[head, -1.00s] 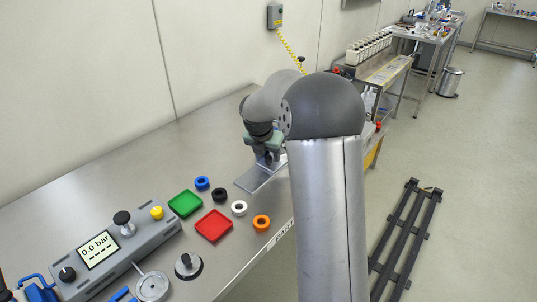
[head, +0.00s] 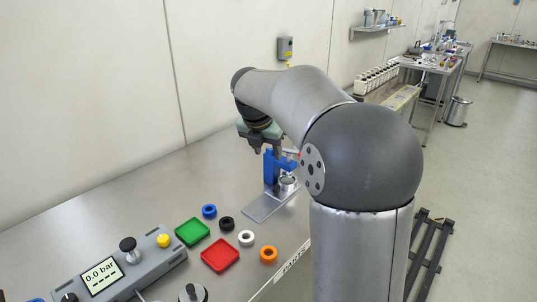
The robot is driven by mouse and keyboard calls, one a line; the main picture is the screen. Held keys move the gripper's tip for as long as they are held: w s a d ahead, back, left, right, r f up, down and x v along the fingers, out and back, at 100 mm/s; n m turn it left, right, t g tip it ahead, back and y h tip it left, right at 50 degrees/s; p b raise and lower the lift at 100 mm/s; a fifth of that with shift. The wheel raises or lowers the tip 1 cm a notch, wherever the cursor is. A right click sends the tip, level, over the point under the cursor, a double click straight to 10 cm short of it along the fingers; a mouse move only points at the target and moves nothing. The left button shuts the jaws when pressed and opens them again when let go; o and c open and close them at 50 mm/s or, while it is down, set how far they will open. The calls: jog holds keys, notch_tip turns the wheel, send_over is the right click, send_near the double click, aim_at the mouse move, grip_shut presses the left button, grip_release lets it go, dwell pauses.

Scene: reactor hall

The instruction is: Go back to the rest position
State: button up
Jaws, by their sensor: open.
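My gripper (head: 266,148) hangs from my raised arm above the steel bench, pointing down. It is open, and its fingers are small and partly hidden. Just below and beside it stands a blue upright fixture (head: 270,170) with a small grey metal cup (head: 288,184) at its side, on a flat metal plate (head: 257,211). I cannot tell whether the fingertips are clear of the blue fixture. I see nothing held in the gripper.
Blue (head: 209,211), black (head: 227,223), white (head: 246,238) and orange rings (head: 268,254) lie on the bench near green (head: 192,231) and red trays (head: 220,255). A pressure console (head: 131,268) stands at lower left. The wall is behind; a rack (head: 377,78) stands farther back.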

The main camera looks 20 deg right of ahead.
dwell(0.4)
jog(key=s+a+f+m+g+y, duration=0.1)
jog(key=s+a+f+m, duration=0.3)
jog(key=s+m, duration=0.4)
jog(key=s+a+f+m+y, duration=0.1)
jog(key=s+a+f+m, duration=0.3)
jog(key=s+m, duration=0.5)
jog(key=s+a+f+m+g+y, duration=0.1)
jog(key=s+a+f+m, duration=0.3)
jog(key=s+m, duration=0.5)
jog(key=s+f, duration=0.2)
jog(key=s, duration=0.3)
jog(key=shift+f+g+y, duration=0.25)
jog(key=shift+g+y, duration=0.05)
jog(key=shift+o, duration=0.3)
